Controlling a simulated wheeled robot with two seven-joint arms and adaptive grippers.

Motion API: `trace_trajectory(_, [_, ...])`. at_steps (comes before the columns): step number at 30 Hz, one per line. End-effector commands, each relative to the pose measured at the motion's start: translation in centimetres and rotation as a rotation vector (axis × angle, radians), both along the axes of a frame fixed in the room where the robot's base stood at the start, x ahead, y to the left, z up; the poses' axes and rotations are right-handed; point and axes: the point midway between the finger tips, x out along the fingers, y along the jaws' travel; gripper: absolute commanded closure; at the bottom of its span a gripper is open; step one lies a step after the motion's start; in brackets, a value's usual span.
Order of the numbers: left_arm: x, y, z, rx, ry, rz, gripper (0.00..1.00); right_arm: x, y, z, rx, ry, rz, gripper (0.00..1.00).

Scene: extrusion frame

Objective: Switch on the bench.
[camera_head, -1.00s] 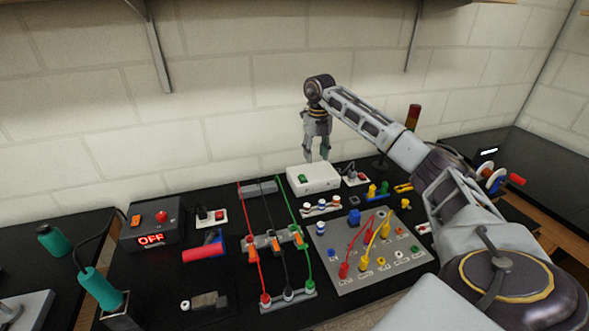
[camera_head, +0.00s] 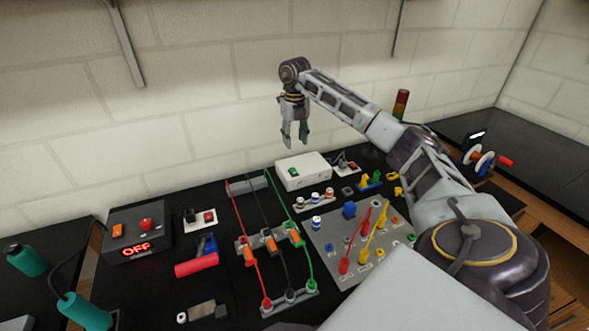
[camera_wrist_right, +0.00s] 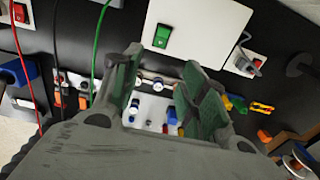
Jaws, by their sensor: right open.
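A dark box (camera_head: 122,228) stands at the left of the bench, with an orange switch (camera_head: 117,231), a red button (camera_head: 146,223) and a red lit display (camera_head: 136,249) reading OFF. A white box (camera_head: 316,176) with a green rocker switch (camera_head: 293,173) stands at the back; in the wrist view the rocker (camera_wrist_right: 162,36) shows just beyond my fingers. My right gripper (camera_head: 295,143) is open and empty, pointing down above the white box; its fingers (camera_wrist_right: 161,78) show apart in the wrist view. My left gripper is not in view.
Socket plates with red switches (camera_head: 209,216) (camera_head: 347,167) stand beside the two boxes. Red, black and green cables (camera_head: 279,210) run across the middle. A grey board (camera_head: 326,242) carries plugs and leads. A signal tower (camera_head: 401,104) stands at the back right. The wall is close behind.

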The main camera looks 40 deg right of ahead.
Motion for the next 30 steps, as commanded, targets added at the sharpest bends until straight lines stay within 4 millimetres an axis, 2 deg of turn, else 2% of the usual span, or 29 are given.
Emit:
trace_trajectory(5, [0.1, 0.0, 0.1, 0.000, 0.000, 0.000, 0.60, 0.0, 0.0, -0.6, -0.001, 0.001, 0.000, 0.57])
trace_trajectory(11, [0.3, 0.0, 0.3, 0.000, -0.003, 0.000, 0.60, 0.0, 0.0, -2.2, 0.000, 0.002, 0.000, 0.57])
trace_trajectory(30, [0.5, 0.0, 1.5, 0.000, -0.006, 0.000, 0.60, 0.0, 0.0, -10.2, 0.000, 0.003, 0.000, 0.57])
